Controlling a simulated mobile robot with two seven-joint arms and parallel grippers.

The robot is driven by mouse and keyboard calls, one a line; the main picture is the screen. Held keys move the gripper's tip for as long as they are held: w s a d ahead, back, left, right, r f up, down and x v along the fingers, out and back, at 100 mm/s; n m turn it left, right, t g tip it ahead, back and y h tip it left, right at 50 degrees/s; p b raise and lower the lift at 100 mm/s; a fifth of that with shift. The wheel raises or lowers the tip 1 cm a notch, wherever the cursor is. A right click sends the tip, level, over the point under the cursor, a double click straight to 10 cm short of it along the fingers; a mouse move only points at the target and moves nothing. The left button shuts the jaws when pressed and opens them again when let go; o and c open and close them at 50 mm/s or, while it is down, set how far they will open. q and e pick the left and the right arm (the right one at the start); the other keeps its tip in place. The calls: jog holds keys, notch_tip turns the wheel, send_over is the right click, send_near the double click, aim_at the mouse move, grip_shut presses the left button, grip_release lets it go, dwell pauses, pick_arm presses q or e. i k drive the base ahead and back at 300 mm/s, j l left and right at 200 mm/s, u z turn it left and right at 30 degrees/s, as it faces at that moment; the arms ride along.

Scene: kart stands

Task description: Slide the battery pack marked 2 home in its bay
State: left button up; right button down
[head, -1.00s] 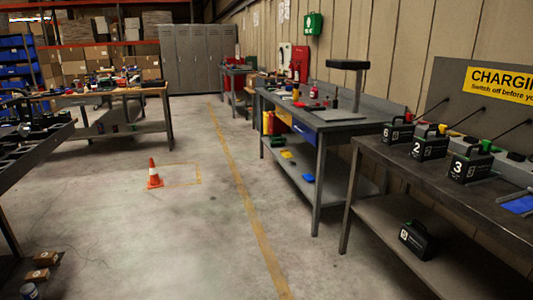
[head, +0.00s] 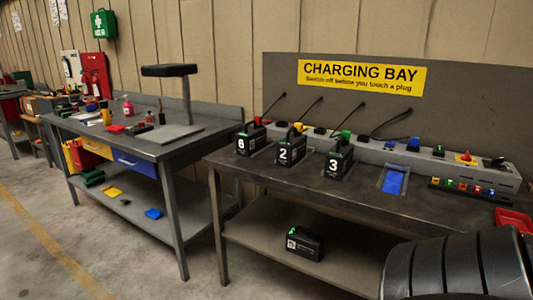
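The battery pack marked 2 (head: 290,152) is a black box with a handle and a white number, in the head view. It stands upright on the dark charging bench (head: 260,185), between the pack marked 6 (head: 250,141) and the pack marked 3 (head: 338,164). It sits at the front of the grey charger strip (head: 372,149). Its bay is mostly hidden by the pack, and I cannot tell how far in it sits. To the right an empty bay with a blue floor (head: 395,182) shows. Neither of my grippers is in view.
Another black pack (head: 303,245) lies on the lower shelf. Cables rise behind the packs below the yellow charging sign (head: 362,76). A workbench (head: 150,148) stands to the left. A large black ribbed shape (head: 460,268) fills the lower right corner. The left floor is clear.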

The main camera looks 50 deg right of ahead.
aim_at(291, 149)
jog(key=i+z, duration=0.4)
jog(key=i, duration=0.15)
jog(key=i+j+z, duration=0.2)
jog(key=i+z, duration=0.2)
jog(key=i, duration=0.15)
